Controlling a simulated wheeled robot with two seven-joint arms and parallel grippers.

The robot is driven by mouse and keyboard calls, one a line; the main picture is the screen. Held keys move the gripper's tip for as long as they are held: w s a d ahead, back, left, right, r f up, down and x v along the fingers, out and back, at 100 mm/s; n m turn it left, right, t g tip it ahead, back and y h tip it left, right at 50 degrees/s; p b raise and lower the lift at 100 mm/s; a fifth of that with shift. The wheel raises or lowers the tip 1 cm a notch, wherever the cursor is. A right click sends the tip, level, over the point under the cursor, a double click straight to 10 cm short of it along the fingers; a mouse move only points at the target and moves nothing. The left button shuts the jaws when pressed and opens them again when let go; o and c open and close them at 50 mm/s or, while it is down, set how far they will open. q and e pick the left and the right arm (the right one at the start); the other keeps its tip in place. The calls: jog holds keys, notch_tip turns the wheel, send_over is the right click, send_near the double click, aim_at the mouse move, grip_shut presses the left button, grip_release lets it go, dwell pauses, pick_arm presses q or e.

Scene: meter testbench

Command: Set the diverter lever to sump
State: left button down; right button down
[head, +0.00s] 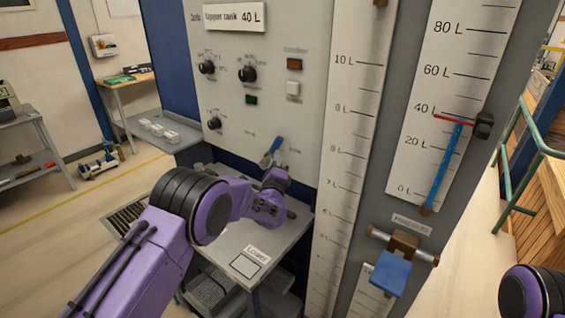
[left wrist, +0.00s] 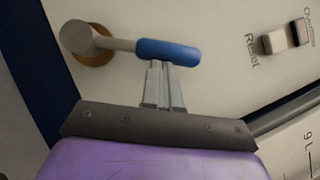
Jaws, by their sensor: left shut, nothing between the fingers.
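A lever with a blue handle (head: 273,147) sticks out of the grey panel, low on its face. In the left wrist view the same blue handle (left wrist: 168,52) extends sideways to the right from a grey arm and a round pivot (left wrist: 84,40). My left gripper (left wrist: 164,72) is shut and empty. Its fingertips are at the lower edge of the handle; I cannot tell if they touch. In the head view my left wrist partly hides the gripper under the lever. The lever's position labels are too small to read. My right gripper is out of view.
To the right are tall litre scales (head: 355,100) and another blue-handled fitting (head: 390,272). A shelf (head: 232,243) marked "Lower" lies below the panel.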

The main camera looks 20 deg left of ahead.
pick_arm(q)
jog(key=shift+w+d+f, duration=0.1)
jog(key=shift+w, duration=0.05)
jog(key=shift+w+a+r+n+g+y, duration=0.15)
jog(key=shift+a+r+n+g, duration=0.05)
jog(key=shift+a+r+n, duration=0.3)
jog(key=shift+w+a+r+n+g+y, duration=0.1)
jog(key=shift+a+r+n+g+y, duration=0.1)
jog(key=shift+a+r+n, duration=0.3)
jog(key=w+a+r+n+g, duration=0.2)
jog(key=a+n, duration=0.2)
jog(key=a, duration=0.3)
jog(key=shift+w+g+b, duration=0.3)
jog(key=shift+g+b, duration=0.05)
jog(key=shift+g, duration=0.05)
jog(key=shift+a, duration=0.2)
